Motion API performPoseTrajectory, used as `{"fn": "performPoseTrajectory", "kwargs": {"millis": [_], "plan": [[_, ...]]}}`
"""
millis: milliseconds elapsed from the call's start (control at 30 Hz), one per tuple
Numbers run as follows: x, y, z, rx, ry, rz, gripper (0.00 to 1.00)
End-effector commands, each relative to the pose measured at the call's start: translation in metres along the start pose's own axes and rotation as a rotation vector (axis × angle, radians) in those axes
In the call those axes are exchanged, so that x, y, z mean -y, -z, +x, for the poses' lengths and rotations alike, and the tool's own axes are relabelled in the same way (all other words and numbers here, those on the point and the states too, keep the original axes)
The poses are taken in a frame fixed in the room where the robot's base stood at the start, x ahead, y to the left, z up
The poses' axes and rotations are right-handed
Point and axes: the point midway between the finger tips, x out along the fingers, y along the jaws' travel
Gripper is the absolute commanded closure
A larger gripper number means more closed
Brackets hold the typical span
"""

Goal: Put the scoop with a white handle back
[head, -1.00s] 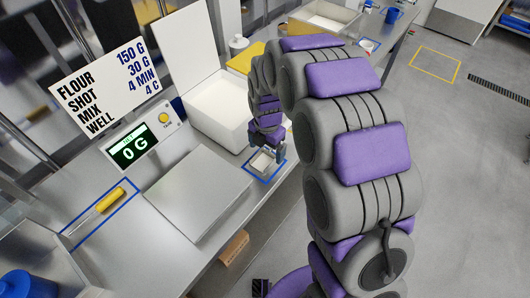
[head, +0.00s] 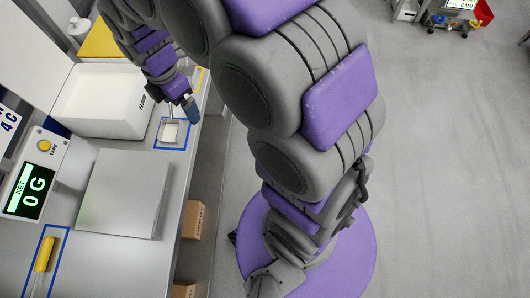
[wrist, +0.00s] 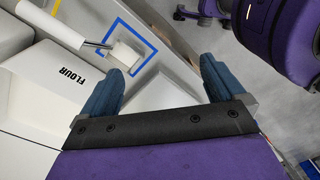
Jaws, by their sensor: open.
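The scoop (head: 170,132) lies on the bench inside a blue-outlined square (head: 158,146), beside the flour bin. In the wrist view, the scoop's pale cup (wrist: 126,54) sits within the blue outline (wrist: 148,50), its thin handle (wrist: 88,42) pointing left across the outline. My gripper (head: 190,108) is above the bench edge, just to the upper right of the scoop. In the wrist view, my gripper's blue fingers (wrist: 162,84) are wide apart with nothing between them. The scoop is outside the fingers, up and to the left.
The white flour bin (head: 105,105) stands open beside the outline. A flat scale plate (head: 122,195) and a display reading 0 G (head: 30,190) are nearer. A yellow-handled tool (head: 44,254) lies in another blue outline. Cardboard boxes (head: 192,220) sit below.

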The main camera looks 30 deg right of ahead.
Motion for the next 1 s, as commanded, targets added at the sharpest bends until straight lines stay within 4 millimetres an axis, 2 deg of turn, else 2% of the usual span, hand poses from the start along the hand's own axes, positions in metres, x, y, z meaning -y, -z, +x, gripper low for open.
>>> {"fn": "performPoseTrajectory", "kwargs": {"millis": [67,300,500,600,700,800,1000], "plan": [[0.031,-0.008,-0.013,0.000,0.007,0.203,0.04],[0.124,-0.020,-0.031,0.015,0.051,0.835,0.04],[0.201,-0.021,-0.033,0.042,0.087,1.353,0.04],[0.229,-0.018,-0.031,0.056,0.099,1.565,0.04],[0.250,-0.016,-0.028,0.069,0.109,1.718,0.04],[0.261,-0.014,-0.026,0.078,0.115,1.807,0.04],[0.265,-0.014,-0.026,0.081,0.117,1.847,0.04]]}}
